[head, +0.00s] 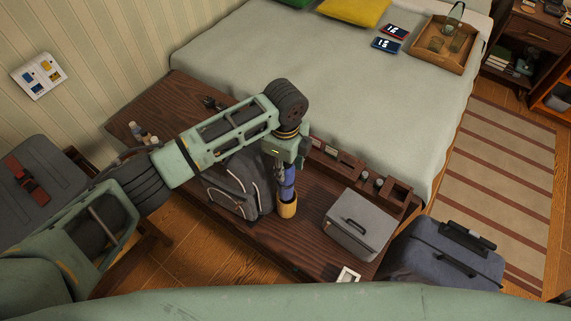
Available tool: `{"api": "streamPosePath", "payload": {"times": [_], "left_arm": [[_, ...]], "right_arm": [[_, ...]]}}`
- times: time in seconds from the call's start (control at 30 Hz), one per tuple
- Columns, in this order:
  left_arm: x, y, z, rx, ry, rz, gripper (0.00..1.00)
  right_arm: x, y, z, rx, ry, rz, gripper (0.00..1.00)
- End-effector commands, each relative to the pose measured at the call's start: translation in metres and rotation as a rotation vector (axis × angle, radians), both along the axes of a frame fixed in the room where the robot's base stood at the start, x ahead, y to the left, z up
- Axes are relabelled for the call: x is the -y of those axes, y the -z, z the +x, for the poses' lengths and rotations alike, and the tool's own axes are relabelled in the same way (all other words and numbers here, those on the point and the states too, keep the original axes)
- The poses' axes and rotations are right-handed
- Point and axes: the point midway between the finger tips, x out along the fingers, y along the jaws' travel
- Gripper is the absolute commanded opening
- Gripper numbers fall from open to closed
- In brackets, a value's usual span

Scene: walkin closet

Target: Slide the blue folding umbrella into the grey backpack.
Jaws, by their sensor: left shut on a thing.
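The grey backpack (228,198) stands on the dark wooden bench (318,212), partly hidden behind my left arm. My left gripper (287,163) points down just to the right of the backpack and is shut on the blue folding umbrella (287,186). The umbrella hangs about upright, beside the backpack and not in it. A tan, round piece shows at its lower end; I cannot tell whether it is the handle or a separate cup. The backpack's opening is hidden by the arm. My right gripper is not in view.
A grey case (358,226) and a wooden compartment tray (345,163) are on the bench to the right. Small bottles (143,134) stand at its left end. A blue-grey suitcase (445,258) is at the lower right. The bed (330,75) lies behind the bench.

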Motion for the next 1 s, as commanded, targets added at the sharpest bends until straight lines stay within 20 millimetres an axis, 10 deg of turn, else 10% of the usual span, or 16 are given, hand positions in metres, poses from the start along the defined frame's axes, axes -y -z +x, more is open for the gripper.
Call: {"api": "streamPosePath", "payload": {"times": [1.0], "left_arm": [[-0.003,0.014,0.000,-0.001,-0.003,0.006,0.00]], "right_arm": [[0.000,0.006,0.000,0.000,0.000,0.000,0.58]]}}
